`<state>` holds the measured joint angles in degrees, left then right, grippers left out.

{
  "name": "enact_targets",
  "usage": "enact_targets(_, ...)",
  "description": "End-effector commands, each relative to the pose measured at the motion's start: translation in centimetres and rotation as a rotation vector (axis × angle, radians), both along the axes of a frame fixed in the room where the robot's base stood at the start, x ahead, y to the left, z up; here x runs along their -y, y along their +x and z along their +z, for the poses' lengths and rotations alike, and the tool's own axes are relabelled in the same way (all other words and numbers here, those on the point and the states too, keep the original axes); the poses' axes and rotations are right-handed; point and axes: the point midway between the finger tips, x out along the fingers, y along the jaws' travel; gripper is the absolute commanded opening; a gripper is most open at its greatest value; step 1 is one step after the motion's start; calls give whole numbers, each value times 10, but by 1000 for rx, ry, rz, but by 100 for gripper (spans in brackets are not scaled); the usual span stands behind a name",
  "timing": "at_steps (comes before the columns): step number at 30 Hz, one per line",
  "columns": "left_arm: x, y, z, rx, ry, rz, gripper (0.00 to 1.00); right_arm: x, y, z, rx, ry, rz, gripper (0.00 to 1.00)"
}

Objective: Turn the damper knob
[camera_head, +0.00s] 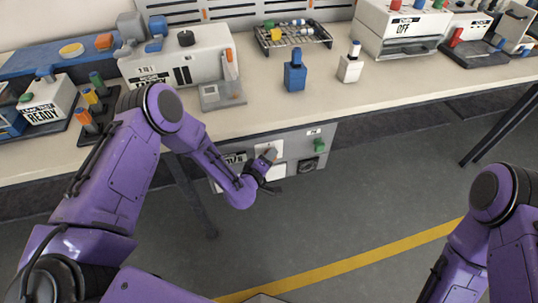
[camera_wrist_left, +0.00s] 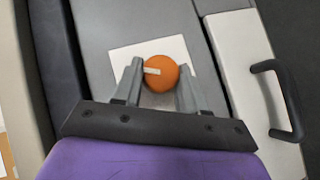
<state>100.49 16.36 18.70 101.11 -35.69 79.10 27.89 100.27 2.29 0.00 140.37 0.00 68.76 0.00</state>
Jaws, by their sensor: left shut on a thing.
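The damper knob is a round orange knob (camera_wrist_left: 163,72) with a white pointer mark, set on a white square plate (camera_wrist_left: 122,62) on a grey panel. In the left wrist view its mark points left. My left gripper (camera_wrist_left: 158,80) has one finger on each side of the knob and is shut on it. In the head view the left gripper (camera_head: 270,160) is at the grey panel (camera_head: 291,146) below the table's front edge, and it hides the knob there. My right arm shows at the lower right, but its gripper is out of view.
A green knob (camera_head: 319,145) and a dark round fitting (camera_head: 307,165) are on the panel to the right. A black handle (camera_wrist_left: 291,100) sticks out from a white front. The table (camera_head: 270,112) above holds a blue bottle (camera_head: 295,75) and several devices. Open floor lies in front.

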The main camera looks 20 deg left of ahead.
Motion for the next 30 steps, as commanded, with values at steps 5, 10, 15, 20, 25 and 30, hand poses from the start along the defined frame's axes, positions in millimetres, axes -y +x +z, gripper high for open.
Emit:
enact_targets(5, 3, 0, 7, -93, 137, -4, 11, 0, 0, 21, 0, 0, 0, 0)
enact_targets(10, 3, 0, 7, -176, 260, -4, 11, 0, 0, 33, 0, 0, 0, 0)
enact_targets(15, 4, 1, 7, -246, 363, -4, 11, 0, 0, 41, 0, 0, 0, 0)
enact_targets(20, 5, 1, 6, -295, 436, -6, 11, 0, 0, 47, 0, 0, 0, 0)
enact_targets(25, 5, 1, 5, -329, 485, -4, 11, 0, 0, 50, 0, 0, 0, 0)
enact_targets(30, 5, 2, 4, -345, 508, -5, 11, 0, 0, 52, 0, 0, 0, 0)
